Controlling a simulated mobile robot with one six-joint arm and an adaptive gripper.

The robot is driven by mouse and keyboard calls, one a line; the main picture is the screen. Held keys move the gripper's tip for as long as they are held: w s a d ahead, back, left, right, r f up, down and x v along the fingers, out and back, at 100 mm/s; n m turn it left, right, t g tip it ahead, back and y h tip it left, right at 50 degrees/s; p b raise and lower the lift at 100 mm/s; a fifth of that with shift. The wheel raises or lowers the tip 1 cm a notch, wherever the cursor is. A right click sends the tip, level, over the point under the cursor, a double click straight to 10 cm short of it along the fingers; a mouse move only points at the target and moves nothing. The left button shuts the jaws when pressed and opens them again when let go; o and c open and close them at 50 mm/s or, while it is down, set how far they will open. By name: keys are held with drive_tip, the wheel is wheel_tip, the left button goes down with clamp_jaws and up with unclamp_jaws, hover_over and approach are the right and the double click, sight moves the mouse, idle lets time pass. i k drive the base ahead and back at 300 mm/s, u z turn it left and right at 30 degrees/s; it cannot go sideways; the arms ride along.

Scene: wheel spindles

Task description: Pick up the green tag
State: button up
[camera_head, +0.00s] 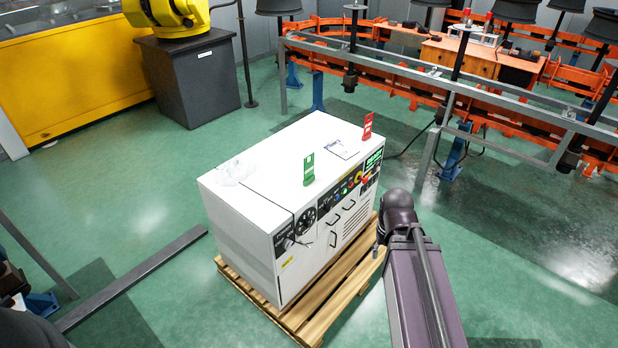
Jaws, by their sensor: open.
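The green tag (309,169) stands upright on top of the white cabinet (262,160), close to the edge above the control panel. It has a small hole or slot near its top. My arm reaches in from the lower right, and its dark joint is beside the cabinet's right side, apart from the green tag. My gripper cannot be made out; the arm's far end is hidden behind the dark joint. Nothing is seen touching the green tag.
A similar red tag (367,127) stands farther right on the cabinet top. A paper sheet (341,148) and a clear object (237,170) lie there too. The cabinet stands on a wooden pallet (318,318). A metal rail frame (400,70) runs behind.

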sight(309, 176)
drive_tip(key=i, duration=1)
